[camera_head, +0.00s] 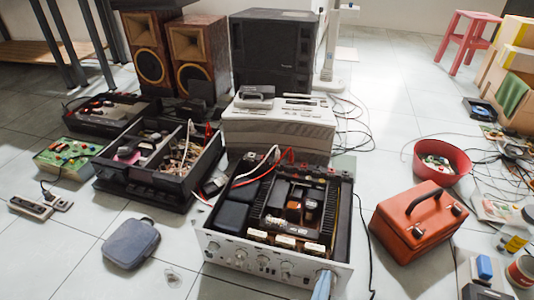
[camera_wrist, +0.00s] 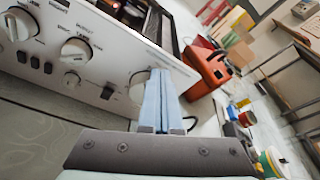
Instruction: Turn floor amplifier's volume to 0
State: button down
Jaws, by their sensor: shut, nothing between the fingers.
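The floor amplifier (camera_head: 215,245) sits on the tiled floor with its top open and its silver front panel facing me. The wrist view shows that panel (camera_wrist: 110,45) close up and tilted, with several round knobs. A large knob (camera_wrist: 138,88) at the panel's right end is partly hidden behind my fingers. My gripper (camera_wrist: 161,85) has pale blue fingers, shut together with nothing between them, at the right side of that knob. I cannot tell whether they touch it. In the head view my gripper (camera_head: 323,280) is at the panel's lower right corner. The volume marking is not readable.
A red toolbox (camera_head: 415,225) stands right of the amplifier, with a black cable on the floor between them. A red bowl (camera_head: 440,162), jars and loose wires lie further right. Open devices (camera_head: 160,160) and speakers (camera_head: 200,60) stand behind and left. Floor at front left is mostly clear.

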jog(key=shift+f+b, duration=0.3)
dwell(0.9)
jog(key=shift+w+a+f, duration=0.1)
jog(key=shift+a, duration=0.15)
jog(key=shift+w+a+f, duration=0.1)
jog(key=shift+a+f, duration=0.1)
jog(key=shift+a, duration=0.25)
jog(key=shift+w+a+f+b, duration=0.1)
jog(key=shift+a+f+b, duration=0.2)
jog(key=shift+a+f, duration=0.2)
jog(key=shift+w, duration=0.1)
dwell(0.4)
jog(key=shift+a+r, duration=0.25)
jog(key=shift+r, duration=0.05)
send_near(316, 268)
jog(key=shift+s+f+p, duration=0.35)
jog(key=shift+f+p, duration=0.05)
jog(key=shift+f, duration=0.25)
